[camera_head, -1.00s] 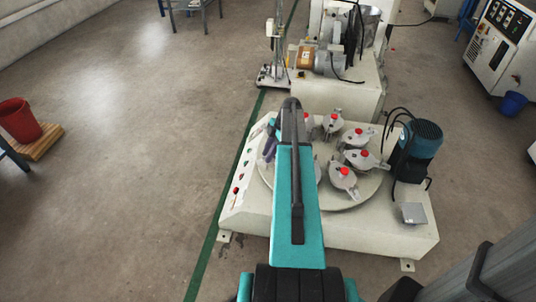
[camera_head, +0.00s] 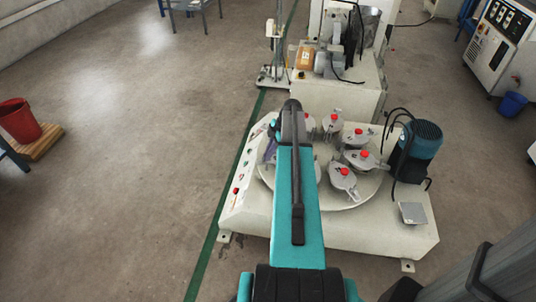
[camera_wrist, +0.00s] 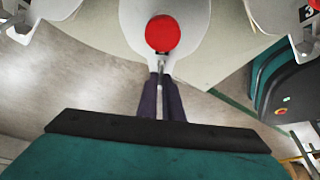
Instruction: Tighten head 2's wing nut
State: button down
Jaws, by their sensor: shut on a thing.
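In the wrist view a pale grey head with a round red knob (camera_wrist: 162,33) is at the top middle; no number is readable on it. My gripper (camera_wrist: 161,90) has dark purple fingers, close together at this head's near edge. They are shut on a thin grey metal part (camera_wrist: 160,72), seemingly the wing nut; its shape is mostly hidden between them. In the head view my teal arm covers most of this head, and a bit of the purple gripper (camera_head: 270,150) shows left of the arm, over the round turntable (camera_head: 350,200).
Several other heads with red knobs, such as one at the front (camera_head: 343,181), stand around the turntable. A head marked 3 (camera_wrist: 306,14) is at right in the wrist view. A blue motor (camera_head: 420,141) with black cables stands at the right. Open floor lies left.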

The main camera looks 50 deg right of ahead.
jog(key=m, duration=0.1)
jog(key=m+t, duration=0.1)
jog(key=m, duration=0.1)
jog(key=m+h, duration=0.1)
jog(key=shift+s+a+m, duration=0.2)
jog(key=shift+s+m, duration=0.05)
jog(key=shift+m, duration=0.05)
jog(key=m+h, duration=0.1)
jog(key=m, duration=0.1)
jog(key=m+t+h, duration=0.1)
jog(key=m, duration=0.2)
jog(key=shift+a+p, duration=0.15)
jog(key=shift+p, duration=0.15)
jog(key=m, duration=0.2)
jog(key=m+h+p, duration=0.1)
jog(key=m, duration=0.1)
jog(key=shift+a+h, duration=0.1)
jog(key=shift+h, duration=0.2)
jog(key=shift+m+h, duration=0.5)
jog(key=shift+m, duration=0.9)
jog(key=shift+m+g+p, duration=0.3)
jog(key=shift+p, duration=0.05)
jog(key=c, duration=1.9)
grip_release()
jog(key=shift+w, duration=0.1)
jog(key=shift+r, duration=0.1)
